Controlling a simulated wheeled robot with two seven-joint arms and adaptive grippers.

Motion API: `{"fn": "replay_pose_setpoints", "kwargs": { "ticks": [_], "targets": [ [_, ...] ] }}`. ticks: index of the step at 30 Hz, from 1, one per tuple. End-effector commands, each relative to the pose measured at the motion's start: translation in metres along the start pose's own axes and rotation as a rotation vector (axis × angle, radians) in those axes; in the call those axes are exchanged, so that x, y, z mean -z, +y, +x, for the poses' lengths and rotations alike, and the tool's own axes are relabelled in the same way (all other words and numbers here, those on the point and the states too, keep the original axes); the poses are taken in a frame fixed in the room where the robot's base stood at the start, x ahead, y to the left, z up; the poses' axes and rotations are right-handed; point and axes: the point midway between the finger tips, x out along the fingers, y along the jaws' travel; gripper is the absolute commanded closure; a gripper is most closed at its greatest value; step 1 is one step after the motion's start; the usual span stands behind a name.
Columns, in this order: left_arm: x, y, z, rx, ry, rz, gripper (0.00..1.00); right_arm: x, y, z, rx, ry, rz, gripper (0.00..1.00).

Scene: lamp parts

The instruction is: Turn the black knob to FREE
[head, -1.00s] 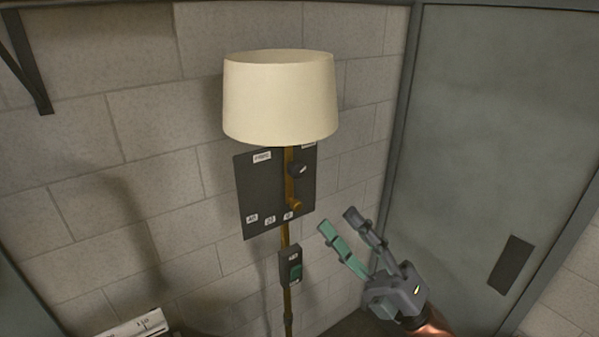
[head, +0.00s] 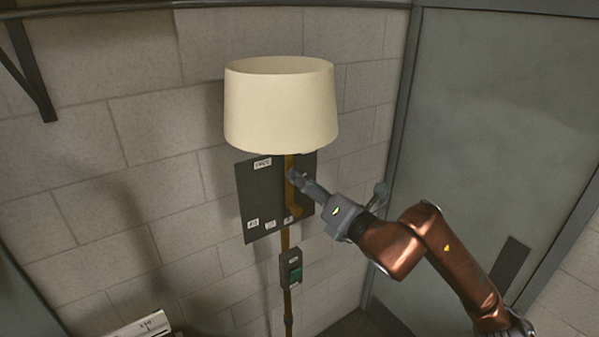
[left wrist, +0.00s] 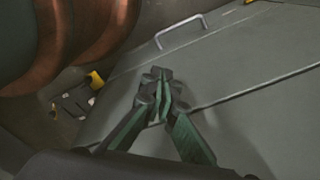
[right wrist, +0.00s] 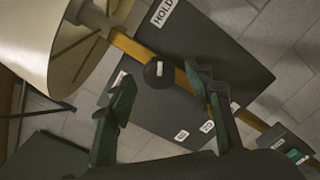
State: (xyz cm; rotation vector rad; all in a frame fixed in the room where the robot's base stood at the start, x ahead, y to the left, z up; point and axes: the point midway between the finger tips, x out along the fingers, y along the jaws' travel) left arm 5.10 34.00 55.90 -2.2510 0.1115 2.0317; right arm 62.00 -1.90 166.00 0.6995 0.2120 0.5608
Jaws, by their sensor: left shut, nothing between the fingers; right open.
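The black knob (right wrist: 159,73) has a white mark and sits on the dark panel (right wrist: 248,68) beside the brass lamp pole, as the right wrist view shows. In the head view the knob is hidden by my right gripper (head: 298,179), which reaches in from the right just below the lampshade. In the right wrist view my right gripper (right wrist: 160,92) is open, its two fingers apart with the knob between and beyond their tips. I cannot tell if a finger touches it. My left gripper (left wrist: 160,78) is shut and empty, above a grey surface.
The cream lampshade (head: 281,105) hangs close above my right gripper. A label reading HOLD (right wrist: 164,12) is on the panel. A grey door stands at the right.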

Motion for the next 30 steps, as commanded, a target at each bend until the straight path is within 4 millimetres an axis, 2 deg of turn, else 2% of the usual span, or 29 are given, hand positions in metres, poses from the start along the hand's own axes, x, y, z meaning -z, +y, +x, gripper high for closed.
{"fn": "replay_pose_setpoints", "kwargs": {
  "ticks": [1,6,17,30],
  "targets": [
    [0.001,0.000,-0.008,0.000,0.000,0.000,1.00,-0.001,0.002,0.008,0.001,0.003,0.001,0.53],
    [0.001,-0.001,-0.016,0.000,0.000,0.000,1.00,-0.001,0.001,0.025,0.000,0.002,0.001,0.53],
    [0.001,-0.001,-0.016,0.000,0.000,0.000,1.00,0.002,0.000,0.031,-0.002,0.002,0.000,0.53],
    [0.001,-0.001,-0.016,0.000,-0.001,0.001,1.00,0.001,0.000,0.030,-0.001,0.002,0.000,0.83]
  ]
}}
